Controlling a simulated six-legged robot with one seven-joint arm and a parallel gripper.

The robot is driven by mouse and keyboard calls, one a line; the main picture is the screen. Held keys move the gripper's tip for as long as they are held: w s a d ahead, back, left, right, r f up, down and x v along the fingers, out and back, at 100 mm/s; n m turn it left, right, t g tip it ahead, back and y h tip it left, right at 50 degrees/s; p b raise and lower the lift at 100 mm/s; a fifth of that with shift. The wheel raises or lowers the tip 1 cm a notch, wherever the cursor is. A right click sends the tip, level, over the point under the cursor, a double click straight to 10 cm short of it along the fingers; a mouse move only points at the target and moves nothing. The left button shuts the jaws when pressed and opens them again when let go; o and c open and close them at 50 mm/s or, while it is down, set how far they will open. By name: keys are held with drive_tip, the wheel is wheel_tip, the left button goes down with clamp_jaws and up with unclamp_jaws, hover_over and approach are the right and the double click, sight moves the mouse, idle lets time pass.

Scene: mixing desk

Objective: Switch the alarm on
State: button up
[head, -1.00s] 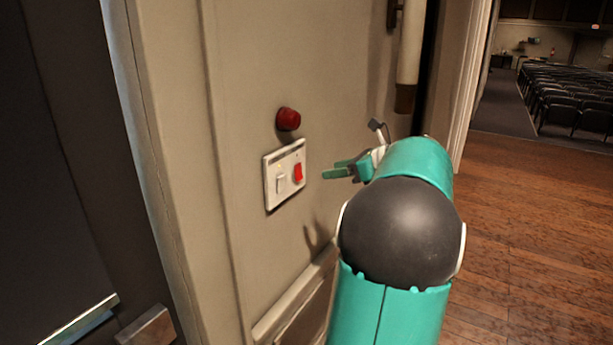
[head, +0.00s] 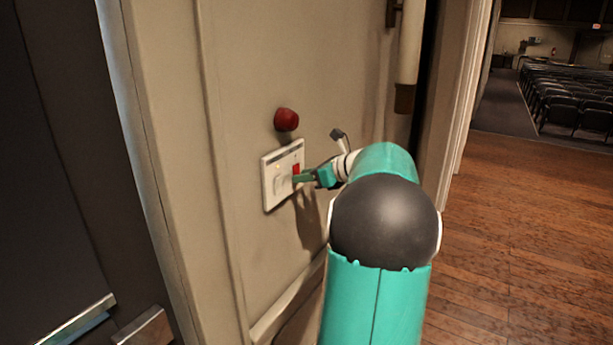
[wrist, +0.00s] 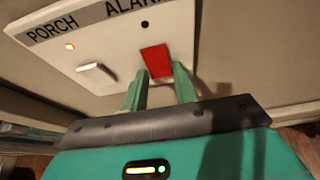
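A white switch panel (head: 268,194) is fixed to the beige wall. In the wrist view the panel (wrist: 110,55) reads PORCH and ALARM. Under ALARM is a red rocker switch (wrist: 157,61) with a dark indicator above it. Under PORCH is a white rocker switch (wrist: 97,74) with a lit orange indicator. My gripper (head: 297,179) is at the panel, its tips over the lower part of the red switch in the head view. In the wrist view my gripper (wrist: 159,74) is open, its two green fingers apart just below the red switch. Contact cannot be told.
A red dome (head: 286,120) sticks out of the wall just above the panel. A long pale handle (head: 410,50) hangs at the upper right. Wooden floor (head: 520,230) lies open to the right, with rows of dark chairs (head: 565,100) beyond.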

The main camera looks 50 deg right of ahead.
drive_tip(key=c, duration=0.5)
drive_tip(key=shift+o, duration=0.2)
drive_tip(key=shift+w+f+t, duration=0.1)
drive_tip(key=shift+f+t, duration=0.1)
drive_tip(key=shift+t, duration=0.6)
drive_tip(key=shift+f+t, duration=0.2)
drive_tip(key=shift+t, duration=0.6)
drive_tip(key=o, duration=1)
drive_tip(key=s, duration=0.4)
drive_tip(key=s+r, duration=0.1)
drive_tip(key=s, duration=0.4)
drive_tip(key=s+d, duration=0.1)
drive_tip(key=s, duration=0.3)
drive_tip(key=shift+s+d+r, duration=0.1)
drive_tip(key=shift+s+r, duration=0.25)
drive_tip(key=shift+r, duration=0.05)
